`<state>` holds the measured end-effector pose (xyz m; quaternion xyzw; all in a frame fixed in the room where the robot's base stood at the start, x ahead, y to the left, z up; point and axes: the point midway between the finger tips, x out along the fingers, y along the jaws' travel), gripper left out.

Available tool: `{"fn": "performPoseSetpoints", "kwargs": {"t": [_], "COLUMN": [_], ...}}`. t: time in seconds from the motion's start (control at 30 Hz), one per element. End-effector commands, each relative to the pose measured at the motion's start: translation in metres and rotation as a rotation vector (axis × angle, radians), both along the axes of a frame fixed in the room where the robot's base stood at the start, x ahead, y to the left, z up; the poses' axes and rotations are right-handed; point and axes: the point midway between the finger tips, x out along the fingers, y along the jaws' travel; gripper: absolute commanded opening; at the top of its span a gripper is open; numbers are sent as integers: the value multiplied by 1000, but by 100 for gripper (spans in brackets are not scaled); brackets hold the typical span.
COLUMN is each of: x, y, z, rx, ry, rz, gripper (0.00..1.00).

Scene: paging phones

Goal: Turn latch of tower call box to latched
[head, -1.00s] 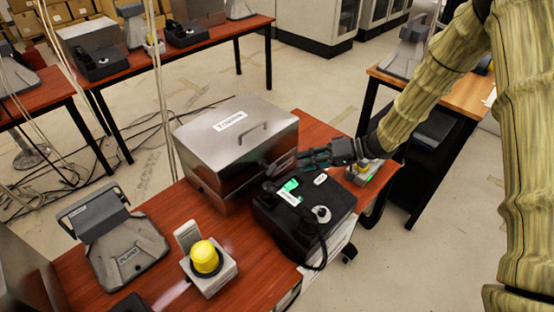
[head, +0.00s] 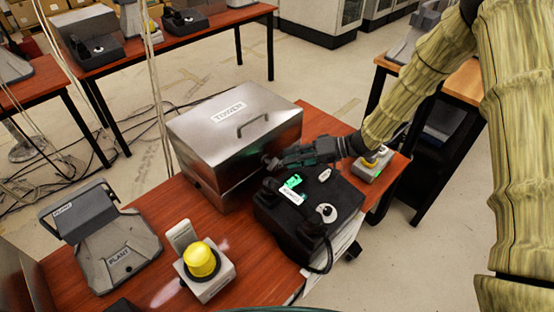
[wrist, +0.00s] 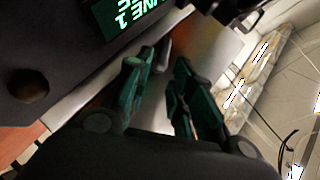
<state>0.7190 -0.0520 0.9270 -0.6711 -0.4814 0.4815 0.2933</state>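In the wrist view the green fingers of my gripper (wrist: 165,58) are apart. A small grey piece, perhaps the latch (wrist: 163,52), shows between or just beyond the fingertips; I cannot tell whether they touch it. The latch's angle is hidden by my gripper in the head view.
The black phone (head: 310,210) with a green display sits close under my gripper. A yellow-button box (head: 202,262) and the grey PLANT device (head: 108,243) stand at the front left. Another small button box (head: 372,165) is at the table's right end.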

Motion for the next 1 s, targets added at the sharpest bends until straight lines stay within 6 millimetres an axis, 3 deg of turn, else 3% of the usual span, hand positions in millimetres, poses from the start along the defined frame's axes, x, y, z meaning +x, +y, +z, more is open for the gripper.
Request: {"fn": "performPoseSetpoints", "kwargs": {"t": [0.33, 0.77, 0.8, 0.9, 1.0], "x": [3, 4, 4, 4, 4], "y": [44, 52, 52, 52, 52], "z": [-16, -20, -20, -20, -20], "rx": [0, 0, 0, 0, 0], "ry": [1, 0, 0, 0, 0], "rz": [2, 1, 1, 1, 1], "gripper": [23, 23, 21, 3, 0]}}
